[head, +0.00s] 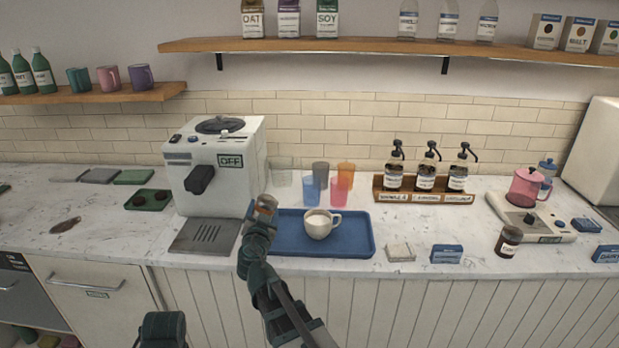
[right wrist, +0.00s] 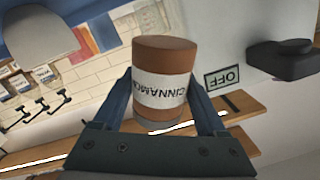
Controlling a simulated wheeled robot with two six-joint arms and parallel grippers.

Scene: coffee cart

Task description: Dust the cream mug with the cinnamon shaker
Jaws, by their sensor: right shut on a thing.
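The cream mug (head: 318,226) stands upright on the blue tray (head: 355,248), its handle to the right, with a light filling inside. It also shows inverted in the right wrist view (right wrist: 40,35). My right gripper (head: 262,208) is shut on the cinnamon shaker (head: 266,202), left of the mug and apart from it. In the right wrist view the shaker (right wrist: 163,72) sits between both fingers, brown with a white label. Its label and the machine's OFF sign both read upside down there, so the shaker looks roughly upright. My left gripper is not in view.
A white coffee machine (head: 215,170) stands close behind and left of my right gripper. Coloured cups (head: 340,184) stand behind the tray. A syrup rack (head: 425,190), a small blue box (head: 446,254) and a dark jar (head: 508,242) are to the right.

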